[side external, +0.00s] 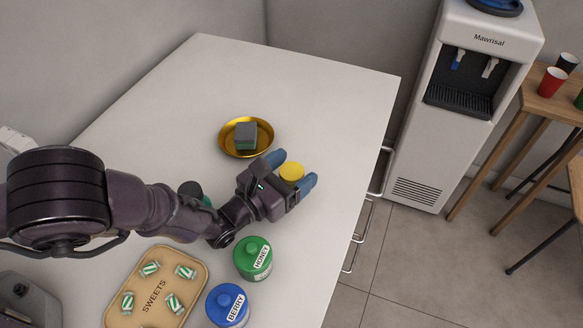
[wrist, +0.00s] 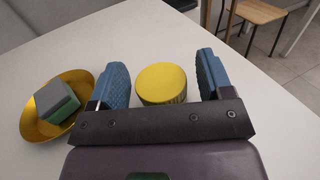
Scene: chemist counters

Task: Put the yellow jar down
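The yellow jar (side external: 291,172) is between the two blue fingers of my gripper (side external: 293,168), near the counter's right edge. In the wrist view the yellow jar (wrist: 162,84) is seen mostly by its round lid. A narrow gap shows on each side between the jar and the fingers of my gripper (wrist: 161,76), so the gripper is open around it. The jar appears upright on the white counter (side external: 330,100); its base is hidden.
A gold bowl (side external: 267,150) with a grey-green sponge (side external: 246,136) is just behind my gripper. A green honey jar (side external: 253,259), a blue berry jar (side external: 228,306) and a sweets tray (side external: 153,311) are in front. The counter's far part is clear.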

